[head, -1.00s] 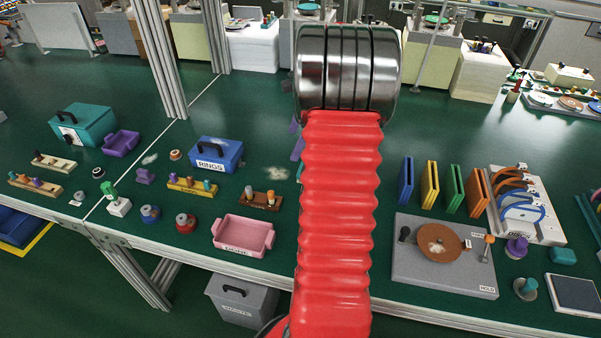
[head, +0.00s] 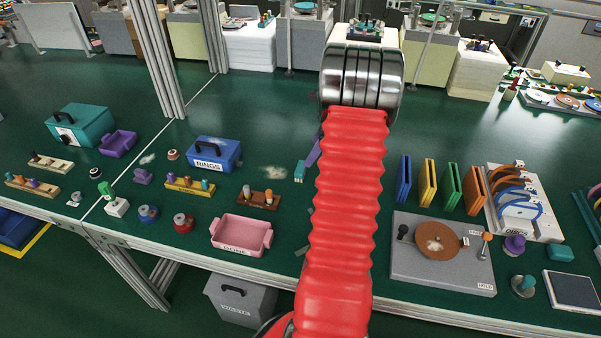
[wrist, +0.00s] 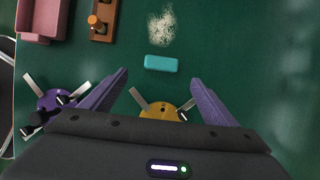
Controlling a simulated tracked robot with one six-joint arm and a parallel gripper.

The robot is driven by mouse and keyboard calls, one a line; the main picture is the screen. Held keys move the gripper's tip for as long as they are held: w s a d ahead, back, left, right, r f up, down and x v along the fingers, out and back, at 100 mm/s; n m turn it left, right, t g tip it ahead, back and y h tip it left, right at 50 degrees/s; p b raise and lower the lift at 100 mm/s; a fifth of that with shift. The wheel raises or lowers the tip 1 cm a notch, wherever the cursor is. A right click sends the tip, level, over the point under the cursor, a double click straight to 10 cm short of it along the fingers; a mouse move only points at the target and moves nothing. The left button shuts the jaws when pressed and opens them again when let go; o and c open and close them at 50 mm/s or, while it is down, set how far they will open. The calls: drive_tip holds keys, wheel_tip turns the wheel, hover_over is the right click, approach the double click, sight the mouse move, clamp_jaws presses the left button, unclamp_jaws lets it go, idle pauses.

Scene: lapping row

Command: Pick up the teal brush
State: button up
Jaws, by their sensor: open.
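The teal brush (head: 300,171) is a small block on the green bench, just left of my red arm sleeve. It also shows in the wrist view (wrist: 160,63), lying crosswise a little beyond my fingertips, beside a pale dust patch. My gripper (wrist: 159,76) is open and empty, its two purple fingers spread on either side of the brush's line. In the head view my arm hides most of the gripper; one purple finger shows by the sleeve. I cannot tell the gripper's height above the bench.
A yellow disc with metal arms (wrist: 160,112) lies beneath my gripper, and a purple one (wrist: 50,100) is to the left. A brown peg block (head: 258,200) and a pink bin (head: 241,235) stand left of the brush. A grey turntable plate (head: 440,275) stands right of my arm.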

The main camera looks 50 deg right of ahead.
sight(301, 167)
drive_tip(key=x, duration=0.6)
drive_tip(key=shift+w, duration=0.1)
drive_tip(key=shift+x, duration=2.6)
drive_tip(key=shift+w+r, duration=0.1)
drive_tip(key=shift+w, duration=0.05)
drive_tip(key=shift+c, duration=0.4)
drive_tip(key=c, duration=1.1)
